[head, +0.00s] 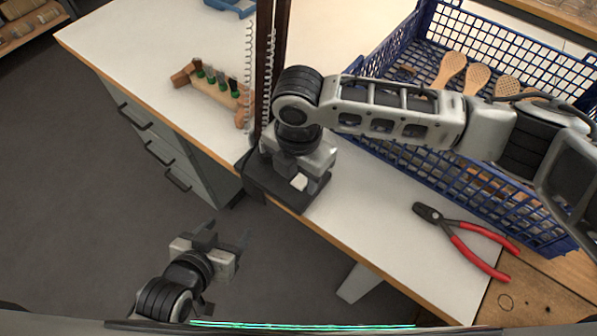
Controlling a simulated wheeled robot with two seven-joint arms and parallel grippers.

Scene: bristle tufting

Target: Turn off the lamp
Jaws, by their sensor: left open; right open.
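The lamp shows as a dark double post (266,70) with pale coil springs along it, rising out of the top of the head view. Its black base (258,181) sits at the table's edge. The lamp's head and light are out of view. My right gripper (297,172) points down right over the base, close beside the post. It is open, but its fingers are mostly hidden and I cannot tell whether they touch the base. A small whitish block (299,182) shows at the gripper. My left gripper (230,243) is open and empty, off the table over the floor.
A blue crate (479,30) with wooden brush bodies (450,69) stands at the right, behind my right arm. Red-handled pliers (470,240) lie in front of it. A wooden rack (215,90) with green-banded tools is left of the post.

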